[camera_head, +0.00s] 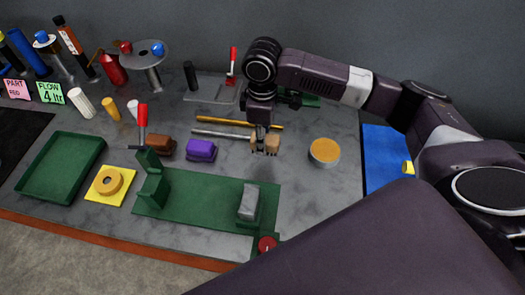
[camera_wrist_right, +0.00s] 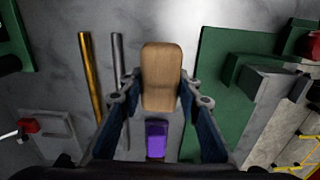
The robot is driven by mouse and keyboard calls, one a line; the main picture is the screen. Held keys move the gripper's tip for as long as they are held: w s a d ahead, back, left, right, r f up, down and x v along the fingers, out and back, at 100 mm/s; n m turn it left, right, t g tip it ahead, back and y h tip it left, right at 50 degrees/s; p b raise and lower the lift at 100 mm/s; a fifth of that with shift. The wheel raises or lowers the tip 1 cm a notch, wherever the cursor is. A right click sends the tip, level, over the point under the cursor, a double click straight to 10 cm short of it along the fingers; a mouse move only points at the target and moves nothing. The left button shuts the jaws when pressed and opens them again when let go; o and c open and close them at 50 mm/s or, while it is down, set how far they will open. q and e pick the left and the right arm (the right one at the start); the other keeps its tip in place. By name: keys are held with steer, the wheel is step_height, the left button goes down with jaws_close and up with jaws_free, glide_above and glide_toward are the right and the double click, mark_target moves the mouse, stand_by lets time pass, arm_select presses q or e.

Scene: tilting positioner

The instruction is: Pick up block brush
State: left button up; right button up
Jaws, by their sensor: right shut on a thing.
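My right gripper (camera_head: 265,146) hangs over the middle of the grey bench, pointing down. It is shut on a light wooden block, the block brush (camera_head: 273,144). In the right wrist view the block brush (camera_wrist_right: 160,75) sits between the two fingers (camera_wrist_right: 160,92), its plain wooden face toward the camera. Its underside is hidden there. Whether it is clear of the bench is hard to tell. My left gripper is not in view.
A purple block (camera_head: 201,150) and a brown block (camera_head: 160,147) lie left of the gripper. A gold rod (camera_head: 240,121) and a grey rod (camera_head: 222,134) lie behind. A green fixture plate (camera_head: 205,197) is in front; a round tin (camera_head: 324,151) stands right.

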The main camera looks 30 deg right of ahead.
step_height(320, 180, up, 13)
steer(key=b, duration=0.1)
steer(key=shift+r, duration=0.1)
